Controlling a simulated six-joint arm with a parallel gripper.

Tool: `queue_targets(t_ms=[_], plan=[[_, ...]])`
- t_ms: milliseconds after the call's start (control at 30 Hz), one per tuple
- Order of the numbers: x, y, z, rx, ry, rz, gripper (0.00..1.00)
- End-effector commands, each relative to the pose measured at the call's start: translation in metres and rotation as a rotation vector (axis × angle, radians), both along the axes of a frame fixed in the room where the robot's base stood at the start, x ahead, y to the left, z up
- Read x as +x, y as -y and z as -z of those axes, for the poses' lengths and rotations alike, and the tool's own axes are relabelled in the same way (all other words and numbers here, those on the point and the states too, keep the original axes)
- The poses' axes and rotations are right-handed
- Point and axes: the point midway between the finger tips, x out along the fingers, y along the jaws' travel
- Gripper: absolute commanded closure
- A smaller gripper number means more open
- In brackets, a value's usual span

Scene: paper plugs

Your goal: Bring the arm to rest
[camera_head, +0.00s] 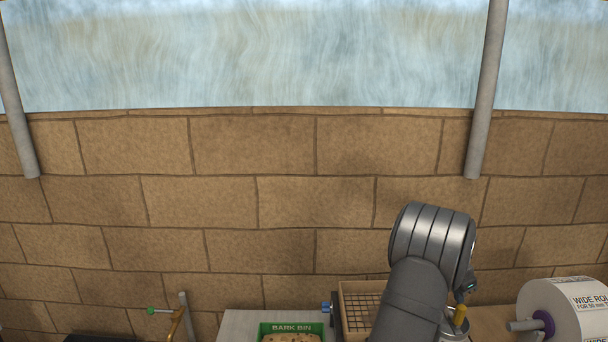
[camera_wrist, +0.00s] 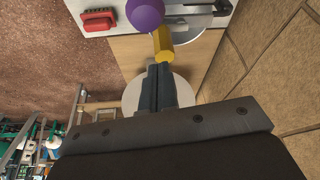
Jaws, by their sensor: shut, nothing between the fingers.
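My gripper (camera_wrist: 160,70) is seen in the wrist view with its two dark fingers together and nothing between them. Its tips point toward a yellow piece (camera_wrist: 163,44); I cannot tell whether they touch it. A purple ball (camera_wrist: 145,14) is beyond that piece. A pale round disc (camera_wrist: 183,92) lies behind the fingers, partly hidden.
A large paper roll (camera_head: 573,308) lies at the right. A green bark bin (camera_head: 291,329) and a wooden crate with a grid (camera_head: 357,300) stand left of my arm. A brick wall (camera_head: 250,150) is behind. A red block (camera_wrist: 98,19) sits on a white surface.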

Motion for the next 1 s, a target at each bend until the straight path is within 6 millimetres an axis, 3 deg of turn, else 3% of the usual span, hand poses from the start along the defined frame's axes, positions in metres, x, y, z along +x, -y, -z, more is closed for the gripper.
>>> queue_targets(t_ms=[600,1000], plan=[[0.023,0.008,0.005,-0.014,0.005,-0.395,1.00],[0.028,0.010,0.004,-0.013,0.006,-0.472,1.00]])
